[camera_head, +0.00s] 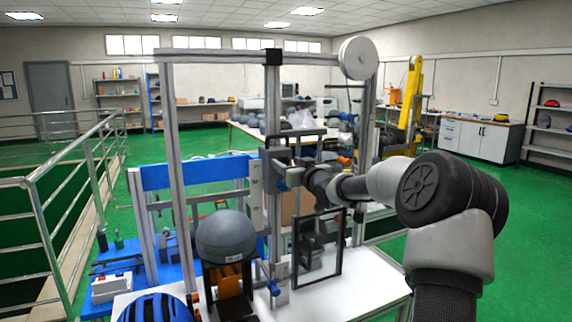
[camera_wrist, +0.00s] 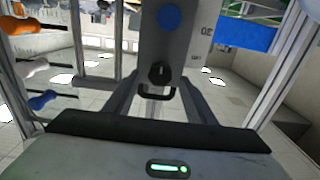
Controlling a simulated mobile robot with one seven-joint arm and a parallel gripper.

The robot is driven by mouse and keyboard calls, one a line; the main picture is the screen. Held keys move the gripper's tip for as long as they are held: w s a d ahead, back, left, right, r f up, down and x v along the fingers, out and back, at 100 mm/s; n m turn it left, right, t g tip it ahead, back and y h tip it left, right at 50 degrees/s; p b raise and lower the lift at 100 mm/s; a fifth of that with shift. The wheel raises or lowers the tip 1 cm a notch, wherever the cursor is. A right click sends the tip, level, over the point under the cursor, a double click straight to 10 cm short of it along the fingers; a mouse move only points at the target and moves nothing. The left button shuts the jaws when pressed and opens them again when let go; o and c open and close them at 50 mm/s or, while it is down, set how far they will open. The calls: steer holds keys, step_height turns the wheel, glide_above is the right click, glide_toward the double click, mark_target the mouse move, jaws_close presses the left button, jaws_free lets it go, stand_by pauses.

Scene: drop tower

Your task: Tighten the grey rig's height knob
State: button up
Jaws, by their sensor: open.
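The rig is a grey aluminium frame (camera_head: 274,120) with a pulley wheel on top. A grey plate (camera_wrist: 195,45) on it fills the upper middle of the wrist view. A black knob (camera_wrist: 160,73) stands out from this plate, with a blue round part (camera_wrist: 172,17) above it in the picture. My gripper (camera_wrist: 159,95) is open, with its two fingers either side of the knob's line; I cannot tell whether they touch it. In the head view my gripper is at the post, largely hidden. Blue knobs show there, one at the post (camera_head: 281,184) and one lower down (camera_head: 273,288).
A grey helmet (camera_head: 226,236) sits inside the frame, with a blue helmet (camera_head: 157,308) in front. A black rectangular frame (camera_head: 340,250) stands on the white base right of the post. Railings (camera_head: 35,190) are at left. Green floor is open at right.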

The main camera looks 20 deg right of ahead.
steer(key=shift+w, duration=1.05)
steer(key=c, duration=1)
